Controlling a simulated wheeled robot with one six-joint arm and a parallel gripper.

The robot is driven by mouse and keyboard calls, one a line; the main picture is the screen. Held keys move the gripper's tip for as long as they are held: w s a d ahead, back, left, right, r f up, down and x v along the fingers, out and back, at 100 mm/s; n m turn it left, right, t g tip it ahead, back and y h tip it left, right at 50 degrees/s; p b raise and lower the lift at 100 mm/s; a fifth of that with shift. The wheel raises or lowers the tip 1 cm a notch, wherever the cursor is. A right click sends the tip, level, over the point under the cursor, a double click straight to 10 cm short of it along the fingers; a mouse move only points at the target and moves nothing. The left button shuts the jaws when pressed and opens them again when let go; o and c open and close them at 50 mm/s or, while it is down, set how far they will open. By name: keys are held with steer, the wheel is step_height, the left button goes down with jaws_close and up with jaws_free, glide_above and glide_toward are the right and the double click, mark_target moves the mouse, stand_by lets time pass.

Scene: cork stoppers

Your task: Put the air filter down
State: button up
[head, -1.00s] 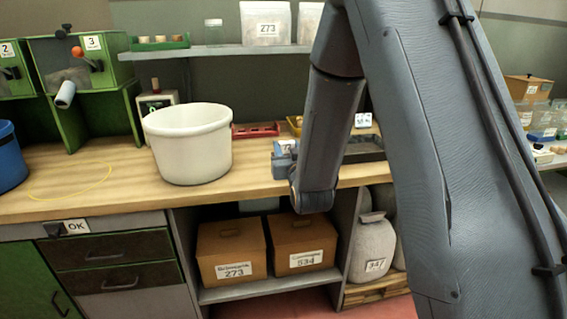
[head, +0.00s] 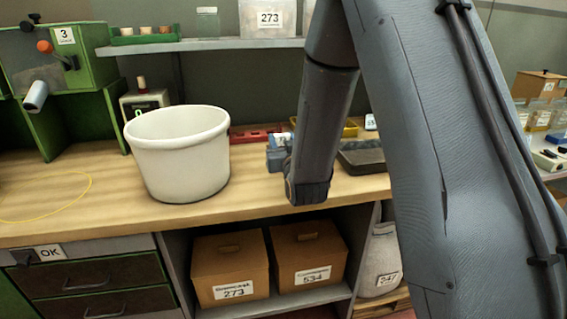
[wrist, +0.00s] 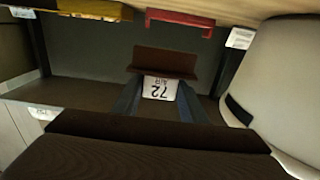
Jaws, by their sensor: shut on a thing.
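The air filter (wrist: 165,62) is a dark brown piece with a white label reading "72 AIR" upside down, in the wrist view. My gripper (wrist: 160,88) is shut on it, with one blue-grey finger on each side of the label. A wide dark ribbed part fills the front of the wrist view; I cannot tell whether it belongs to the filter.
A white tub (head: 180,160) stands on the bench left of my arm; it is close on the right in the wrist view (wrist: 290,80). A red tray (head: 255,133), a yellow tray (head: 350,128) and a dark tray (head: 362,158) lie behind. Bare wood shows left of the tub.

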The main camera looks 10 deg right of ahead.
steer(key=shift+f+p, duration=0.3)
steer(key=shift+f, duration=3.3)
steer(key=shift+f, duration=0.15)
steer(key=o, duration=1)
